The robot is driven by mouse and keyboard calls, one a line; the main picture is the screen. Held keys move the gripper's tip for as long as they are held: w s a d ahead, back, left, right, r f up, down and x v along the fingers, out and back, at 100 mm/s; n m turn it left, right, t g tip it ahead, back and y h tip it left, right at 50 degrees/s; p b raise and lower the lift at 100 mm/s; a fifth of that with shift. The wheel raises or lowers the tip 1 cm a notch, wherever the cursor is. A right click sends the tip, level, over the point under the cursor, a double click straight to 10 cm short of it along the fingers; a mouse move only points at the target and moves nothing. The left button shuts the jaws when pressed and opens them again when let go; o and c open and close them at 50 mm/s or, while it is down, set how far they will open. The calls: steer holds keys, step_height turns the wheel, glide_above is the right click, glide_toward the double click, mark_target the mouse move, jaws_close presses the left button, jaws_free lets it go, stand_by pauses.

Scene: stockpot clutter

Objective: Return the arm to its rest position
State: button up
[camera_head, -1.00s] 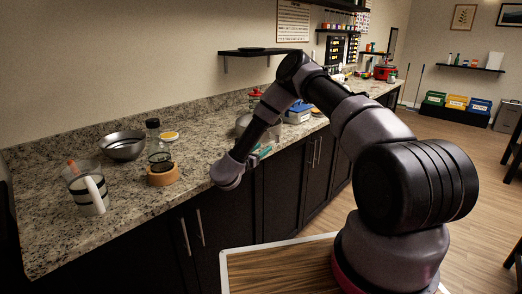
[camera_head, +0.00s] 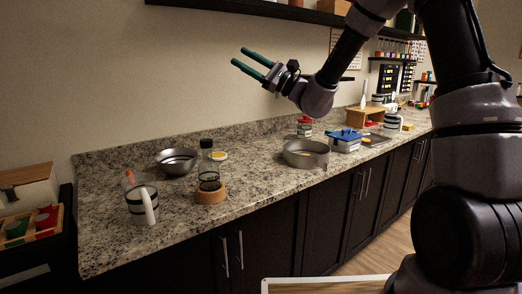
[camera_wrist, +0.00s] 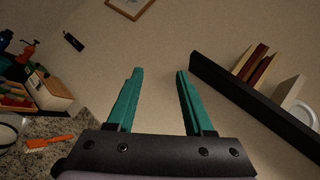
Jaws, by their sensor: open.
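My gripper (camera_head: 249,58) is raised in the air above the counter, in front of the back wall, with its two green fingers pointing up and left. The fingers are apart with nothing between them, which also shows in the wrist view (camera_wrist: 158,75). My arm rises on the right of the head view and bends over toward the left. No object touches the gripper.
The granite counter (camera_head: 258,192) bears a metal bowl (camera_head: 176,163), a striped pitcher (camera_head: 141,206), a bottle on a wooden ring (camera_head: 211,193), a wide metal pot (camera_head: 305,154) and a blue-topped box (camera_head: 346,140). A dark wall shelf (camera_head: 270,13) runs above.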

steer(key=s+d+f+n+g+h, duration=0.25)
steer(key=s+n+h, duration=0.2)
steer(key=s, duration=0.45)
steer(key=s+d+f+n+g+h, duration=0.25)
steer(key=s+n+g+h, duration=0.2)
steer(key=s, duration=0.45)
steer(key=s+d+t+h, duration=0.2)
steer(key=d+h, duration=0.2)
steer(key=d, duration=0.4)
steer(key=s+d+f+t+h, duration=0.1)
steer(key=s+d+t+h, duration=0.1)
steer(key=d, duration=0.6)
steer(key=s+d+t+h, duration=0.2)
steer(key=d+t+h, duration=0.2)
steer(key=d, duration=0.4)
steer(key=shift+f+m+h, duration=0.3)
steer(key=shift+f+h, duration=0.1)
steer(key=shift+h, duration=0.5)
